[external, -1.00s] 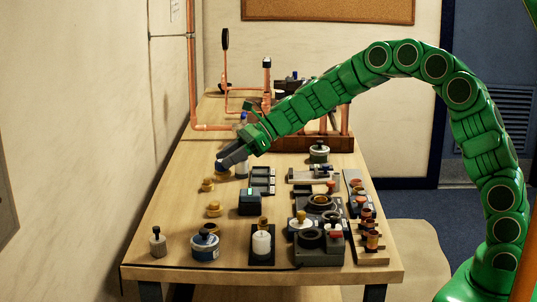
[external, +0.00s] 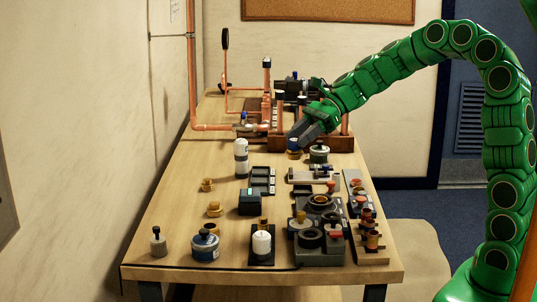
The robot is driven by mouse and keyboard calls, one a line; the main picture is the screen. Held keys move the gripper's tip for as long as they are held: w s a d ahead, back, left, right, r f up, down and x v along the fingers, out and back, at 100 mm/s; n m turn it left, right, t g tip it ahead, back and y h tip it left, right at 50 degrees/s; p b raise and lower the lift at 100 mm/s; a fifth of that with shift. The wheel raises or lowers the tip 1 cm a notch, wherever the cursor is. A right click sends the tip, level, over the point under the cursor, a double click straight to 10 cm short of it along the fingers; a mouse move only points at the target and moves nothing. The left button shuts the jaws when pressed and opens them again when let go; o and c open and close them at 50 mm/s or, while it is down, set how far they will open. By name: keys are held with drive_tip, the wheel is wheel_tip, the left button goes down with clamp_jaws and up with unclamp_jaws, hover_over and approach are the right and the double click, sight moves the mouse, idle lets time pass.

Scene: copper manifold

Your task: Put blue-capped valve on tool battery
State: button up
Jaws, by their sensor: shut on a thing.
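My gripper (external: 296,142) is shut on the blue-capped valve (external: 294,153). The valve has a blue cap between the fingers and a brass-coloured lower part below them. It is over the far part of the workbench, just left of a dark-topped jar. I cannot tell whether its base touches the bench. A dark box with a teal top (external: 250,203), which looks like the tool battery, sits mid-bench, nearer the camera and left of my gripper.
A white bottle (external: 241,158) stands left of my gripper, and the dark-topped jar (external: 319,154) stands to its right. Copper pipework (external: 215,127) rises at the back. Brass fittings (external: 214,209) lie at left. Dark blocks and fittings crowd the right front; the bench's left side has bare wood.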

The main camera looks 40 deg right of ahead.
drive_tip(key=shift+w+a+f, duration=0.65)
drive_tip(key=shift+w+f, duration=1)
drive_tip(key=shift+w, duration=0.55)
drive_tip(key=shift+w+a+f, duration=0.6)
drive_tip(key=shift+w+f, duration=1)
drive_tip(key=shift+w, duration=0.55)
drive_tip(key=shift+w+a+f, duration=0.65)
drive_tip(key=shift+w+f, duration=1)
drive_tip(key=shift+w, duration=0.55)
drive_tip(key=shift+f, duration=1.5)
drive_tip(key=shift+f, duration=0.2)
drive_tip(key=o, duration=1.1)
drive_tip(key=shift+r, duration=0.15)
